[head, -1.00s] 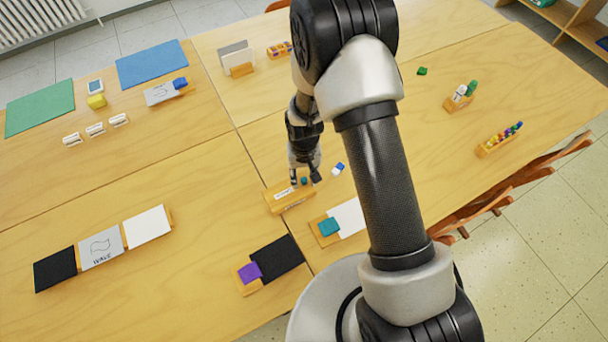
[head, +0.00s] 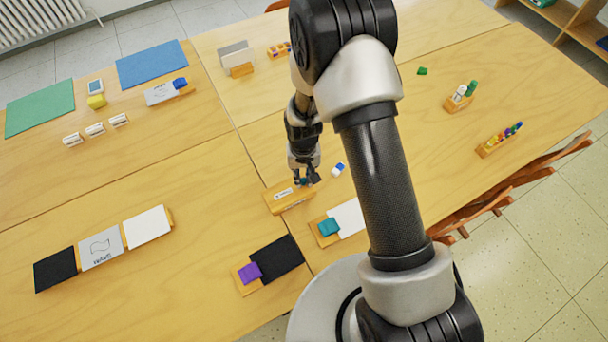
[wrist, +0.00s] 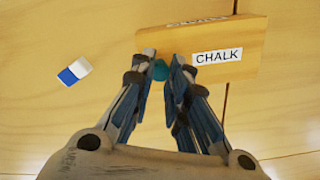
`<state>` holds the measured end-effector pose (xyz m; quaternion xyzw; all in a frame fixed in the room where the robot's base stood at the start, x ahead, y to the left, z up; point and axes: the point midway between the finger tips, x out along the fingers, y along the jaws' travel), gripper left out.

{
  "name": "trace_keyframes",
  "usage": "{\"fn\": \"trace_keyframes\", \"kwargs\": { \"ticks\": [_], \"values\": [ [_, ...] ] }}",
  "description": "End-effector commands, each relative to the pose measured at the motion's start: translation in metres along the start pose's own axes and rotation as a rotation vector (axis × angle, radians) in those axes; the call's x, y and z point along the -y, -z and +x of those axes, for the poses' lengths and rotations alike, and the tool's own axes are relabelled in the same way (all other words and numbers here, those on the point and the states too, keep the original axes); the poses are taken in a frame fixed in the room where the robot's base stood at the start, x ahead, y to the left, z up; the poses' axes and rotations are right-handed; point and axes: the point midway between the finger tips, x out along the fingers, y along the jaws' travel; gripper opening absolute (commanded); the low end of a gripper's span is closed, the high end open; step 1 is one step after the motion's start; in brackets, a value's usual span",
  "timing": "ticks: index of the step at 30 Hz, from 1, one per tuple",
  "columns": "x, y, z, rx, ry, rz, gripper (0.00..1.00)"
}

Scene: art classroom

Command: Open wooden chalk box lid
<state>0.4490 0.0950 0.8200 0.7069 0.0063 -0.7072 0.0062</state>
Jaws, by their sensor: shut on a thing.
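The wooden chalk box (head: 283,203) sits on the table below my gripper in the head view. In the wrist view the box (wrist: 229,55) carries a white CHALK label (wrist: 217,56) on its top. A small teal knob (wrist: 160,70) stands at the left part of the box. My gripper (wrist: 163,66) is shut on the knob, with a finger on each side of it. The gripper (head: 303,180) also shows in the head view, over the right end of the box. The lid looks flat on the box; any gap is hidden.
A blue and white eraser (wrist: 75,71) lies to the left of the fingers in the wrist view. A teal block on a wooden holder (head: 328,226) and a black sheet (head: 277,257) lie near the box. Bare table lies left of the box.

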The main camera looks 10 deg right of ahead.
Motion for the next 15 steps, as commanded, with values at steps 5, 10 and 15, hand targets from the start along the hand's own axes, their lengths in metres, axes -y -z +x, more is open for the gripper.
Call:
{"fn": "trace_keyframes", "kwargs": {
  "ticks": [5, 10, 15],
  "values": [
    [0.034, -0.013, 0.0, -0.001, 0.0, -0.01, 0.0],
    [0.082, -0.033, 0.0, -0.002, 0.001, -0.01, 0.0],
    [0.117, -0.047, 0.0, -0.002, 0.001, -0.006, 0.0]
  ]
}}
